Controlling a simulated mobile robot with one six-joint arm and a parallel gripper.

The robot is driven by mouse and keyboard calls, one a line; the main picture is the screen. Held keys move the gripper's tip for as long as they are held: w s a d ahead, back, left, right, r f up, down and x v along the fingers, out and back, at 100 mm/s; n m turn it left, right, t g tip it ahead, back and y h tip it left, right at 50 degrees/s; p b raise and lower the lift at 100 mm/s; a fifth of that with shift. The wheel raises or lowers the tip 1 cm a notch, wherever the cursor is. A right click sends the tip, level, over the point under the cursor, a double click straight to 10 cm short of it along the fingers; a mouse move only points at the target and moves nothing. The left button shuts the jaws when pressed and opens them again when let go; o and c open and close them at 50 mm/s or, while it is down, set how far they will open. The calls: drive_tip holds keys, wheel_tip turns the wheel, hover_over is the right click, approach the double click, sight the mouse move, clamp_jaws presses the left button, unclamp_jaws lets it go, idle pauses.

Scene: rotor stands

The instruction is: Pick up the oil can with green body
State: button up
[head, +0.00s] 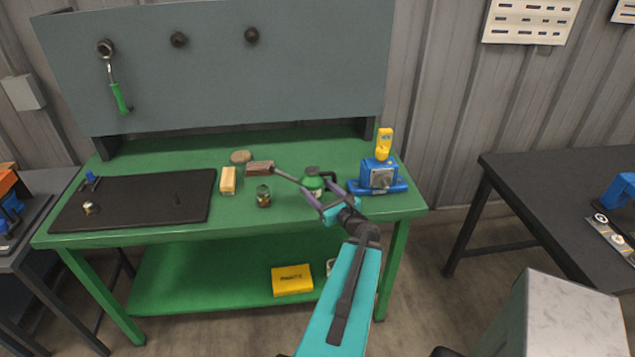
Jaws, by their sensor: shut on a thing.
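The oil can (313,181) has a rounded green body and a long thin dark spout that points up to the left. It is at the right half of the green workbench (233,223). My gripper (318,194) reaches in from the front right, its purple fingers around the can's body, and it is shut on the can. The fingers hide the lower part of the can. I cannot tell whether the can still touches the bench top.
A blue vise (380,175) with a yellow part stands close right of the can. Left of it are a small jar (263,196), a brown block (260,168), a yellow block (228,181) and a round disc (240,157). A black mat (150,200) covers the left. A grey panel (215,70) rises behind.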

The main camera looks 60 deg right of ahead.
sight(314, 178)
drive_tip(key=shift+a+r, duration=0.1)
drive_tip(key=shift+r, duration=0.1)
drive_tip(key=shift+s+a+f, duration=0.15)
drive_tip(key=shift+s+a, duration=0.15)
drive_tip(key=shift+s, duration=0.15)
drive_tip(key=shift+v, duration=0.8)
drive_tip(key=shift+a, duration=0.1)
drive_tip(key=o, duration=0.5)
drive_tip(key=c, duration=0.9)
drive_tip(key=shift+o, duration=0.2)
drive_tip(key=shift+r+p, duration=2)
drive_tip(key=shift+r, duration=0.15)
drive_tip(key=shift+w, duration=0.1)
